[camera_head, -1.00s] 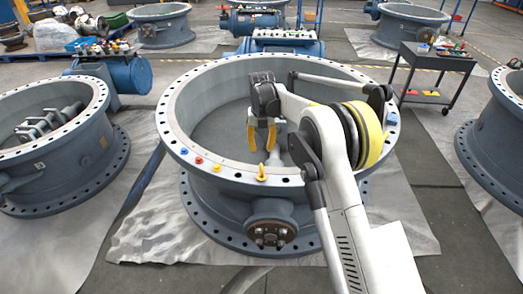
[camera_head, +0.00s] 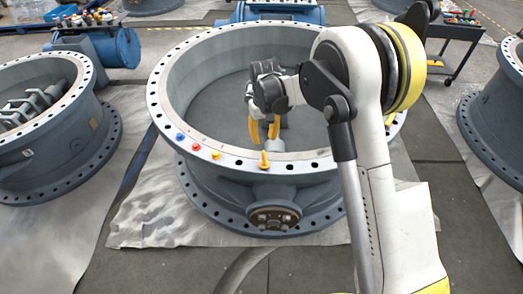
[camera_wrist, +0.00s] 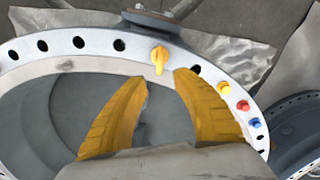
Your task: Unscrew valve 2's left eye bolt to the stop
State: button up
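The middle valve (camera_head: 228,158) is a large grey-blue ring with a pale, drilled flange; no number is legible on it. A yellow eye bolt (camera_head: 264,161) stands upright on the front of this flange. My gripper (camera_head: 265,134) is above the valve's open middle, with its yellow fingers apart and pointing down, a little behind the eye bolt. In the wrist view the eye bolt (camera_wrist: 159,59) shows just beyond the gap between the two open fingertips (camera_wrist: 162,78). Nothing is between the fingers. I see no contact with the bolt.
Blue (camera_head: 180,137), red (camera_head: 197,146) and yellow (camera_head: 216,155) small pieces sit on the flange left of the eye bolt. Other valves stand at left (camera_head: 48,150) and right (camera_head: 500,120). A dark cart (camera_head: 462,31) is at the back right.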

aim_at(264, 154)
jog(key=m, duration=0.2)
jog(key=shift+s+m, duration=0.1)
jog(key=shift+m, duration=0.2)
jog(key=shift+f, duration=0.3)
notch_tip(264, 154, down, 10)
jog(key=b, duration=0.4)
jog(key=shift+f, duration=0.15)
grip_shut()
